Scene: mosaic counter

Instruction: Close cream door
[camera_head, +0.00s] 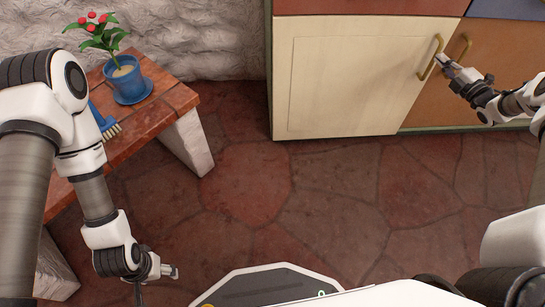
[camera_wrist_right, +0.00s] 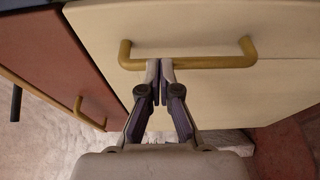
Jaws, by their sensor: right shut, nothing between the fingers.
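The cream door (camera_head: 350,75) is on the low cabinet at the top right of the head view. It sits flush or nearly flush with the cabinet front; I cannot tell whether a small gap is left. Its brass bar handle (camera_head: 430,57) is near the right edge and shows large in the right wrist view (camera_wrist_right: 205,62). My right gripper (camera_head: 445,62) is shut and empty, with its fingertips (camera_wrist_right: 160,68) at the handle; whether they touch it is unclear. My left gripper (camera_head: 172,271) is low at the left, over the floor, away from the door; its fingers are too small to judge.
A brown door (camera_head: 455,95) with its own handle adjoins on the right. A red drawer (camera_head: 370,6) is above the cream door. The stone floor between is clear.

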